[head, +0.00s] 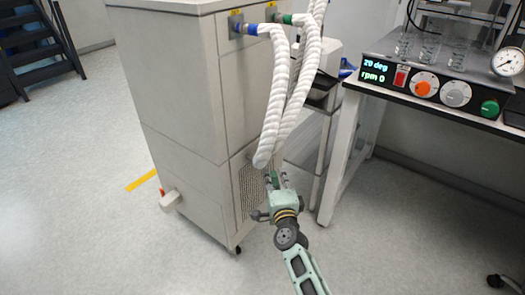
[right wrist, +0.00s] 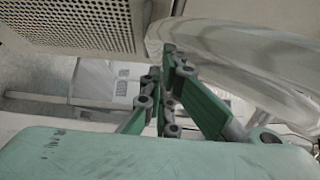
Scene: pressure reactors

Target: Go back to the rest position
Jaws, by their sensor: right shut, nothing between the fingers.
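My right gripper (head: 271,178) is low in front of the grey cabinet (head: 180,110), just below the bend of the white ribbed hoses (head: 284,95). It is shut and empty. In the right wrist view its green fingers (right wrist: 168,62) meet at the tips. A pale hose (right wrist: 240,55) passes close to the right of them, and the perforated panel (right wrist: 85,22) of the cabinet is at the upper left. Whether the fingers touch the hose I cannot tell. My left gripper is not in view.
A bench (head: 350,120) at the right carries a control unit (head: 445,85) with knobs, a display, glass vessels and a pressure gauge (head: 508,62). A shelf stand (head: 310,135) is between the cabinet and bench. Floor at the left is open; dark stairs (head: 35,45) stand far left.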

